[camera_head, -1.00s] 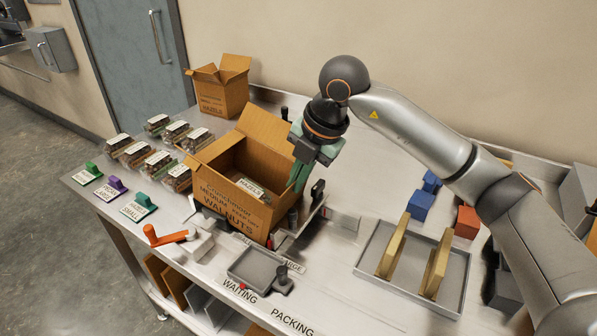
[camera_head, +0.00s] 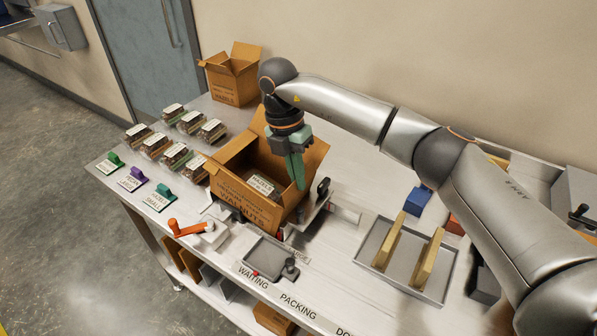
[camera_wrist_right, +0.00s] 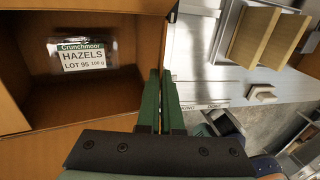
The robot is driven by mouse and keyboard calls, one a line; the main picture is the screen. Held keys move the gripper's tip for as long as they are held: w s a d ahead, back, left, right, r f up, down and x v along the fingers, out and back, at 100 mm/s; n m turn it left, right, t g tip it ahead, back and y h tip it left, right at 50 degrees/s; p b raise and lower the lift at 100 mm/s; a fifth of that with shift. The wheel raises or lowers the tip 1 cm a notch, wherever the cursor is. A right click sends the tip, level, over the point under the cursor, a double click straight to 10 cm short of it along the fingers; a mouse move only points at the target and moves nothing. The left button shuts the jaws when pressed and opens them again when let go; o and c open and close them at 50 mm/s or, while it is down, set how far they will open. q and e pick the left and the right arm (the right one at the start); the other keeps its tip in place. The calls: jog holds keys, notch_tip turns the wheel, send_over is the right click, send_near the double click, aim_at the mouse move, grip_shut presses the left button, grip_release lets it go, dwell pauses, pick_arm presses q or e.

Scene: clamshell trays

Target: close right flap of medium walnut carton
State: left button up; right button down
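The medium walnut carton (camera_head: 243,197) stands open on the table in the head view, with a tall flap (camera_head: 310,152) raised at its back right. My right gripper (camera_head: 298,187) points down at the carton's right side. Its green fingers lie close together in the wrist view (camera_wrist_right: 160,75), beside the carton's right wall, with no clear sign of cardboard between them. The right flap is partly hidden by the gripper, so its exact angle is unclear. My left gripper is out of view.
A smaller open carton (camera_head: 233,74) stands at the back. An orange-handled device (camera_head: 188,228) and small grey tray (camera_head: 262,256) are in front. A tray (camera_head: 372,262) with tan blocks is right.

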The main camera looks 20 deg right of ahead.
dwell(0.4)
jog(key=c, duration=1.1)
grip_release()
jog(key=shift+o, duration=0.2)
notch_tip(320, 180, up, 12)
jog(key=w+a, duration=0.1)
jog(key=w, duration=0.1)
jog(key=shift+a, duration=0.25)
jog(key=shift+s+r, duration=0.1)
